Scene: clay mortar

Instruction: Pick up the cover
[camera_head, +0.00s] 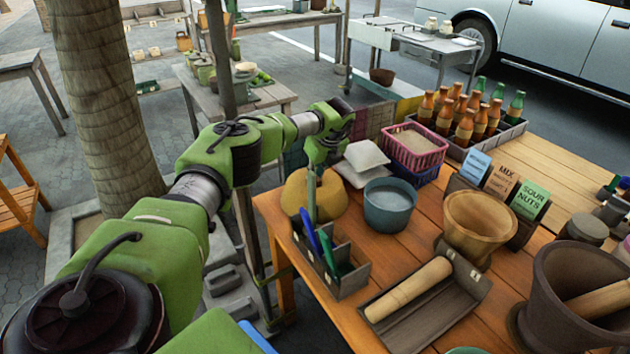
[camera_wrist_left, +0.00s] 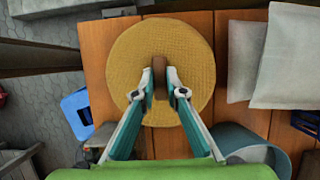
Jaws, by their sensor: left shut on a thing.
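The cover (camera_head: 335,198) is a round, tan woven lid at the table's far left corner. In the left wrist view the cover (camera_wrist_left: 185,45) fills the middle, with a brown upright handle (camera_wrist_left: 159,72) at its centre. My left gripper (camera_head: 312,190) reaches down over the cover from above. In the left wrist view its fingertips (camera_wrist_left: 159,82) are shut on the handle, one on each side. I cannot tell whether the cover rests on something or is slightly raised. My right gripper is not in view.
A blue-grey pot (camera_head: 388,212) stands close right of the cover, with white sacks (camera_head: 362,160) behind. A grey divided box (camera_head: 352,279) with blue and green tools is in front. A wooden roller lies in a dark tray (camera_head: 430,318). Bowls and a mortar crowd the right.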

